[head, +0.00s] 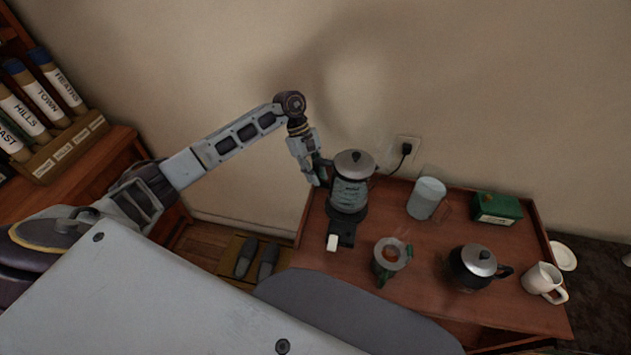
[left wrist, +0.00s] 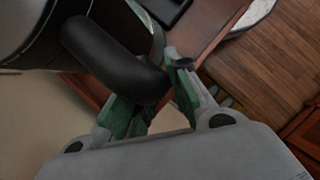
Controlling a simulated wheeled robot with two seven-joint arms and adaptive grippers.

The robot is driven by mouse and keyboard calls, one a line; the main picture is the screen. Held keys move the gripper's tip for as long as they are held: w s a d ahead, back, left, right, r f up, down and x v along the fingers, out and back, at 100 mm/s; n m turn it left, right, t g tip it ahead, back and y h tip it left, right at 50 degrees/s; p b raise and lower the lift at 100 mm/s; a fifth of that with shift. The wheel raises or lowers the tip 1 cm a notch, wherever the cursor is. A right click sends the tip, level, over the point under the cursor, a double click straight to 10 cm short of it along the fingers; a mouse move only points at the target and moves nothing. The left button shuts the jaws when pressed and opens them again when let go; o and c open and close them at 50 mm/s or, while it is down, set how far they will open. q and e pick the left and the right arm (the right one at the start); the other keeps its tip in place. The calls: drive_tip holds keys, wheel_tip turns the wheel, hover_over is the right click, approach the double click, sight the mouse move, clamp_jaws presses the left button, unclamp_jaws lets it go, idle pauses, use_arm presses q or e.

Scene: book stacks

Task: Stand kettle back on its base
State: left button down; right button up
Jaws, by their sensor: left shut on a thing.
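The kettle (head: 349,190) has a clear body, a dark rim and a grey metal lid. It looks upright at the back left of the wooden tray table in the head view. The black base (head: 343,229), with a pale switch, shows just below and in front of it. I cannot tell whether the kettle touches the base or hangs slightly above it. My left gripper (head: 319,173) is at the kettle's left side, shut on its handle. In the left wrist view, the black handle (left wrist: 112,60) lies between the green-padded fingers of the gripper (left wrist: 158,105).
A plugged socket (head: 406,149) is on the wall behind.

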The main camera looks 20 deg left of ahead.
use_arm(q)
drive_tip(key=shift+f, duration=1.7)
use_arm(e)
drive_tip(key=shift+s+a+r, duration=0.15)
drive_tip(key=shift+s, duration=0.15)
use_arm(q)
drive_tip(key=c, duration=1.3)
unclamp_jaws()
drive_tip(key=shift+f, duration=0.1)
drive_tip(key=shift+c, duration=0.2)
drive_tip(key=shift+v, duration=0.8)
drive_tip(key=p+v, duration=0.1)
drive_tip(key=v, duration=0.9)
drive_tip(key=shift+r, duration=0.25)
use_arm(e)
drive_tip(key=shift+s+a+r, duration=0.35)
drive_tip(key=shift+s+a, duration=0.05)
drive_tip(key=shift+a, duration=0.1)
